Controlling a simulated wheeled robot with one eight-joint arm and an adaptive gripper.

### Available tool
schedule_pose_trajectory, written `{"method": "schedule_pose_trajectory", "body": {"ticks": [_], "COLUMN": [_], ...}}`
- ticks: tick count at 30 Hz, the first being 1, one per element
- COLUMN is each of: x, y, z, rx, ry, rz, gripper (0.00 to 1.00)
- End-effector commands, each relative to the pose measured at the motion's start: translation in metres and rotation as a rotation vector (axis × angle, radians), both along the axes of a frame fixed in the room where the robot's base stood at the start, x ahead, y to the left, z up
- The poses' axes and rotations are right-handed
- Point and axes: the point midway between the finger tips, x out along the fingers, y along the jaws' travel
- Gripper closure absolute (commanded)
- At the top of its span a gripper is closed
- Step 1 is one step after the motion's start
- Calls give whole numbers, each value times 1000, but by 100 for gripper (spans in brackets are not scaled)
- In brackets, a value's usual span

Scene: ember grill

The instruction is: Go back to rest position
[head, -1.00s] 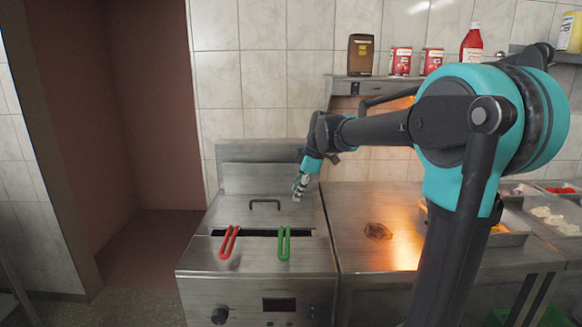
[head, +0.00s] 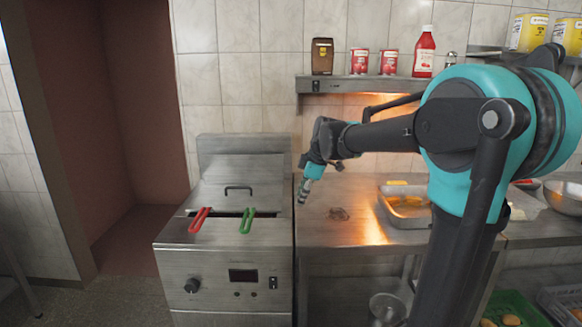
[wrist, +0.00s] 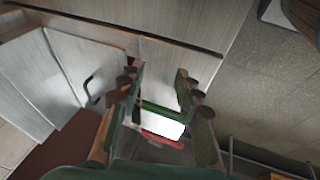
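My gripper (head: 302,198) hangs in the air, fingers pointing down, in front of the seam between the fryer (head: 222,262) and the hot plate (head: 372,230). In the wrist view my gripper (wrist: 158,92) has its fingers spread apart with nothing held between them. The red basket handle (head: 200,220) and green basket handle (head: 247,220) stick out at the front of the fryer, to the left of my gripper. In the wrist view the green handle (wrist: 160,112) and red handle (wrist: 162,139) show beyond the fingers, apart from them.
A shelf (head: 345,84) behind holds cans and bottles. A green crate (head: 515,307) sits low at the right. Floor is free at the left.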

Motion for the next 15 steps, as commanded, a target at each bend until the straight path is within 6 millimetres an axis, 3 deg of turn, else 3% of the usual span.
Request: {"method": "schedule_pose_trajectory", "body": {"ticks": [8,15], "x": [-30,-77], "y": [-28,-65], "z": [-30,-74], "rx": [25,67], "ry": [39,85], "rz": [-202,-496], "gripper": [66,66]}}
